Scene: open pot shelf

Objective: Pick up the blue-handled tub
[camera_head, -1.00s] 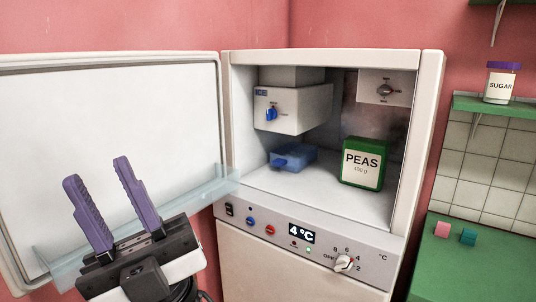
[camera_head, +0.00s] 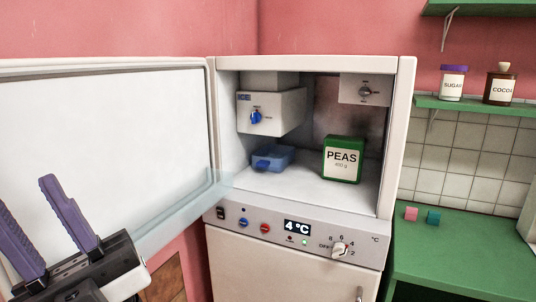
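A blue tub (camera_head: 273,157) sits on the floor of the open fridge, towards its left side and below the ice box. A darker blue handle (camera_head: 261,165) shows at its front left. My gripper (camera_head: 25,205) has two purple fingers and stands at the lower left, in front of the open door. The fingers are apart with nothing between them. My gripper is well to the left of the tub and outside the fridge.
A green PEAS box (camera_head: 342,160) stands right of the tub. A white ice box (camera_head: 282,113) with a blue knob hangs above it. The open door (camera_head: 110,150) has a clear shelf. A green counter (camera_head: 460,255) lies at the right.

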